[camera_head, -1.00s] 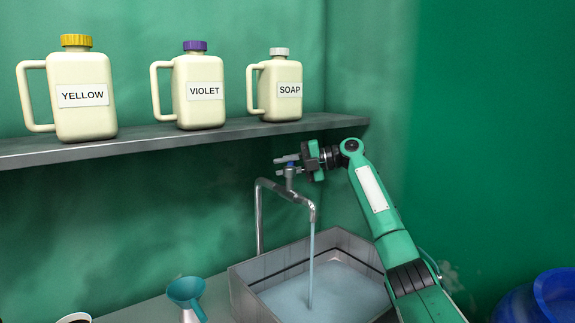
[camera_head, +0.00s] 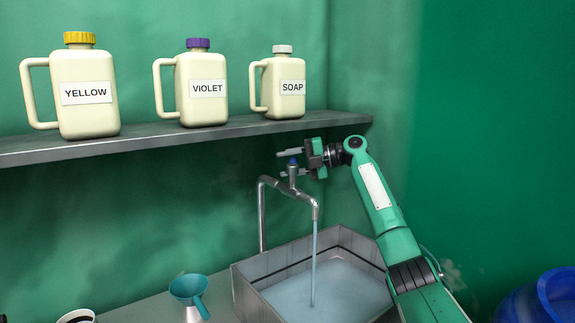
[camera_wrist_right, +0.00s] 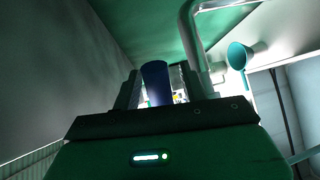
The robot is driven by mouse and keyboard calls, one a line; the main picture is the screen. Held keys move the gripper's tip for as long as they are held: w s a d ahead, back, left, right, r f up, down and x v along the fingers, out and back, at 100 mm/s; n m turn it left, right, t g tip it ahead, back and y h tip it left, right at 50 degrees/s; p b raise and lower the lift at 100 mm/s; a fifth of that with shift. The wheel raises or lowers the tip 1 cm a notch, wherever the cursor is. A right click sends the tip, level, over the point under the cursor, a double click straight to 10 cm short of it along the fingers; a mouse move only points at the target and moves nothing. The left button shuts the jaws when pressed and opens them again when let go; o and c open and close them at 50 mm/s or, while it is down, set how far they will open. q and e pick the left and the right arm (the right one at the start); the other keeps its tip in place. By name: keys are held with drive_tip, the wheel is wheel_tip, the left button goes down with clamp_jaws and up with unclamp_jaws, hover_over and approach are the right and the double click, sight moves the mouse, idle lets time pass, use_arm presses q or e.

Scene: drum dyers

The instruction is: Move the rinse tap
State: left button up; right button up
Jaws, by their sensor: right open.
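The rinse tap (camera_head: 290,191) is a grey metal pipe that rises at the back of the basin, bends forward and turns down. A thin stream of water runs from its spout. Its blue-topped handle (camera_head: 293,161) stands on the upper part of the pipe. My right gripper (camera_head: 284,164) is open at the handle, with one finger above the other in the head view. In the right wrist view the dark blue handle (camera_wrist_right: 156,82) shows between the two fingers; contact cannot be told. My left gripper is not in view.
The metal basin (camera_head: 248,270) holds water under the spout. A shelf (camera_head: 150,137) above carries jugs labelled yellow (camera_head: 85,110), violet (camera_head: 205,105) and soap (camera_head: 284,98). A teal funnel (camera_head: 187,288) stands left of the basin. A blue drum (camera_head: 555,285) is at the lower right.

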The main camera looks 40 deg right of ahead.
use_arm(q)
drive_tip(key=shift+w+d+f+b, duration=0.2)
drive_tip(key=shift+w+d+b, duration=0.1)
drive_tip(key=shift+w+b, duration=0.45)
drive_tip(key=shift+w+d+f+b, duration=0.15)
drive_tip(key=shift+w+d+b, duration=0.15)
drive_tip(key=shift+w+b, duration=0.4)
use_arm(e)
drive_tip(key=v, duration=1.3)
drive_tip(key=shift+s+d, duration=0.15)
drive_tip(key=shift+d, duration=0.05)
